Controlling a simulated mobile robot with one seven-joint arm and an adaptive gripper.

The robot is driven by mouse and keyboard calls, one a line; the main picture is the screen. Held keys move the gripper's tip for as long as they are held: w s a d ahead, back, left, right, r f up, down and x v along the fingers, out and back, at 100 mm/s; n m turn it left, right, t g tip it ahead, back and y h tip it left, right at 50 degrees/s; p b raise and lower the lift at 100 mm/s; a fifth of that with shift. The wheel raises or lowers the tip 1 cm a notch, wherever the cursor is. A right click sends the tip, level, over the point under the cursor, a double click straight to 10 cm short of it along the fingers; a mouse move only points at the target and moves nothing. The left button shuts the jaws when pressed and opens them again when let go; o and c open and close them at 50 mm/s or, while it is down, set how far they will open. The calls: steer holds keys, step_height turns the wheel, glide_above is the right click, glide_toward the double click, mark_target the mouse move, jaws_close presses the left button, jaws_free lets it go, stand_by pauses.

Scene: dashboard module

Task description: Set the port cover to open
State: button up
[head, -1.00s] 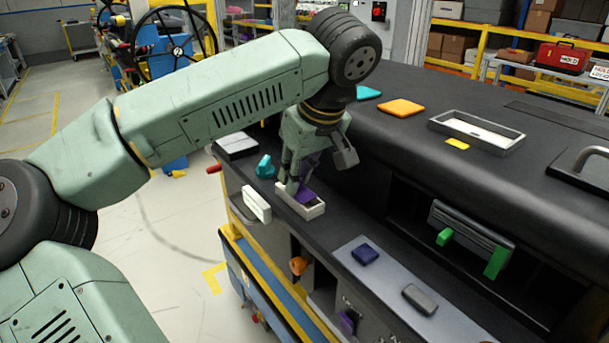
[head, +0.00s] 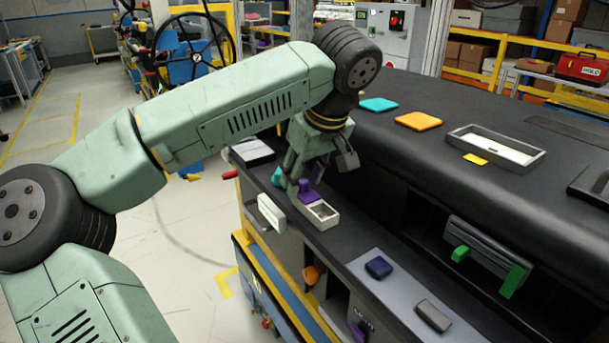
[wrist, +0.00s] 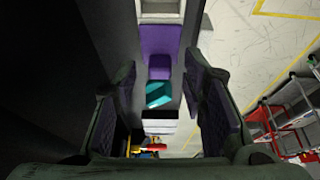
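The port cover appears to be the purple piece (head: 308,194) at the left end of a small white open-topped box (head: 322,214) on the dark console ledge. The box's interior shows beside it. In the wrist view the purple cover (wrist: 160,38) lies ahead of my fingers, with the white box (wrist: 160,7) beyond it. My gripper (head: 298,172) is over the cover's left end in the head view. In the wrist view my gripper (wrist: 161,68) has its fingers wide apart with nothing held between them. Whether a finger touches the cover is unclear.
A teal knob (head: 277,176) sits left of the cover, close to my gripper. A white upright plate (head: 271,213) stands at the ledge's front edge. Green handles (head: 513,281) are in a recess.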

steer(key=v, duration=1.2)
